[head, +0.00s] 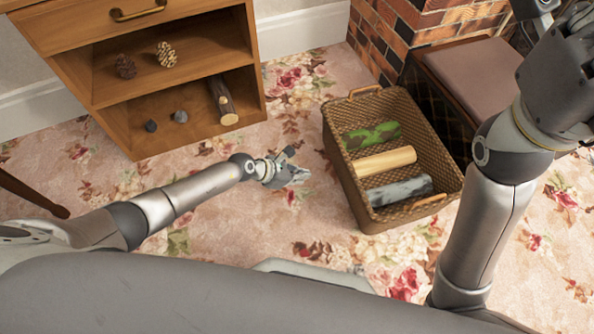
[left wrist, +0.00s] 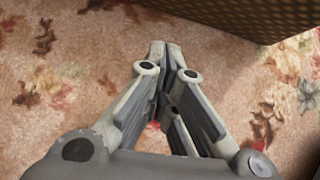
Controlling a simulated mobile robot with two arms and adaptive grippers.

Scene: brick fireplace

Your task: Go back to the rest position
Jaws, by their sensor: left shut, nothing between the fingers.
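My left gripper (head: 297,176) is out over the carpet, between the wooden cabinet and the wicker basket. It is shut and holds nothing. In the left wrist view its fingers (left wrist: 165,50) come together above the floral carpet, with the dark basket side at the upper right. My left arm reaches in low from the left. My right arm is raised at the right side of the head view, bent upward toward the top right corner. Its gripper fingers do not show clearly there.
The wicker basket (head: 345,190) holds a green-patterned log (head: 371,136), a pale log (head: 385,161) and a grey log (head: 400,191). The open cabinet (head: 150,100) holds pine cones (head: 166,54), dark lumps and a log (head: 223,101). A cushioned box (head: 475,75) stands beside the brick fireplace (head: 400,30).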

